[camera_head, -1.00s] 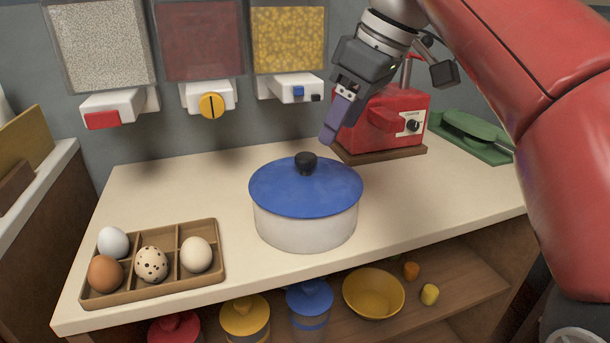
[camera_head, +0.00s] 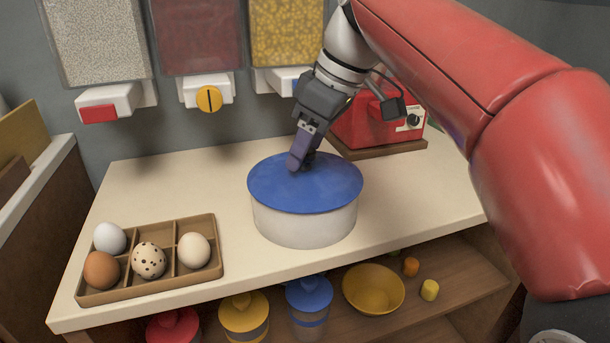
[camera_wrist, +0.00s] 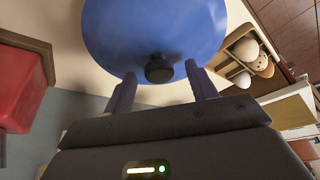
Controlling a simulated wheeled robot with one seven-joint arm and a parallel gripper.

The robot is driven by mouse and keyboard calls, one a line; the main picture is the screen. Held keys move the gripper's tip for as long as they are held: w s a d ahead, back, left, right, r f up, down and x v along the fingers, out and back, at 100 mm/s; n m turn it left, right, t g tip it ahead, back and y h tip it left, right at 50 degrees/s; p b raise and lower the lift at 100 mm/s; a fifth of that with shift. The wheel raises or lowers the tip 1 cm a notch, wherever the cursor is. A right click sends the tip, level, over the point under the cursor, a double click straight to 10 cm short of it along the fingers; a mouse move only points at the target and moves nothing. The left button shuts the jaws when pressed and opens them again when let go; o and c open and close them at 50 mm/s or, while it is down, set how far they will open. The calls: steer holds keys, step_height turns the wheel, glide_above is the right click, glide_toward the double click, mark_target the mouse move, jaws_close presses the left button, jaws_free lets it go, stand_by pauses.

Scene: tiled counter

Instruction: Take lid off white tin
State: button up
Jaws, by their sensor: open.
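The white tin (camera_head: 303,224) stands on the counter with its blue lid (camera_head: 275,186) on top. The blue lid fills the upper middle of the wrist view (camera_wrist: 150,30). In the head view my gripper (camera_head: 297,166) is at the lid's top and hides most of the knob. The fingers are apart, one on each side of the knob, with visible gaps. I cannot tell whether a fingertip touches the lid.
An egg tray (camera_head: 222,262) with several eggs stands at the front left. A red machine (camera_head: 362,128) is behind, partly covered by my arm. Dispensers (camera_head: 108,102) hang on the back wall. A yellow bowl (camera_head: 373,290) and canisters are on the shelf below.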

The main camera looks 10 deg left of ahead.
steer(key=c, duration=1.2)
jaws_close()
steer(key=shift+r, duration=0.15)
